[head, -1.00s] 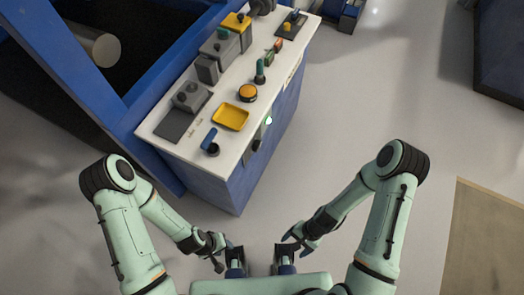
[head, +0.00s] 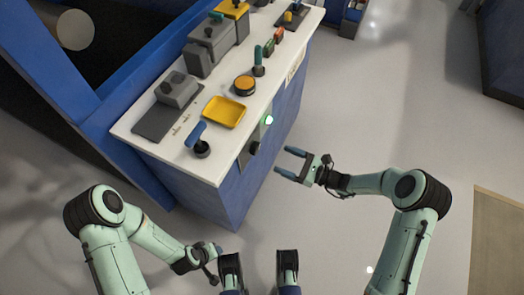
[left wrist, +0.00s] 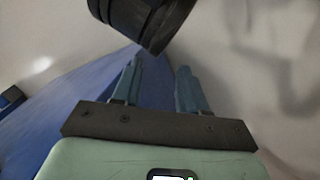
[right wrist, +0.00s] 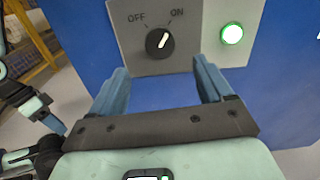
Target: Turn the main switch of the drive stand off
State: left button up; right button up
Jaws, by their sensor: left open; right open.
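The drive stand is a blue cabinet (head: 225,195) with a white top, left of centre in the head view. Its main switch is a black round knob (right wrist: 159,42) on a grey plate marked OFF and ON; its white pointer leans up and right, toward ON. In the head view the knob (head: 254,149) is small, on the side face. A lit green lamp (right wrist: 232,33) is right of it. My right gripper (head: 286,163) is open and empty, pointing at this face, apart from the knob. My left gripper (left wrist: 158,68) is open and empty, low near the cabinet's front.
The stand's top carries a yellow tray (head: 223,112), an orange button (head: 244,84), a blue-handled lever (head: 197,139) and grey boxes. The floor (head: 385,110) right of the stand is clear. A tan mat (head: 497,240) lies at far right.

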aim_at(259, 150)
pick_arm(q)
jog(key=shift+w+a+f+t+b, duration=0.2)
jog(key=shift+w+a+f+b, duration=0.2)
jog(key=shift+w, duration=0.25)
jog(key=shift+w+a+f+t+b, duration=0.2)
jog(key=shift+w+a+f+b, duration=0.15)
jog(key=shift+w, duration=0.25)
pick_arm(e)
jog(key=x, duration=0.9)
jog(key=shift+a+f, duration=0.1)
pick_arm(q)
jog(key=shift+d, duration=0.1)
jog(key=shift+y, duration=0.3)
pick_arm(e)
jog(key=c, duration=1.1)
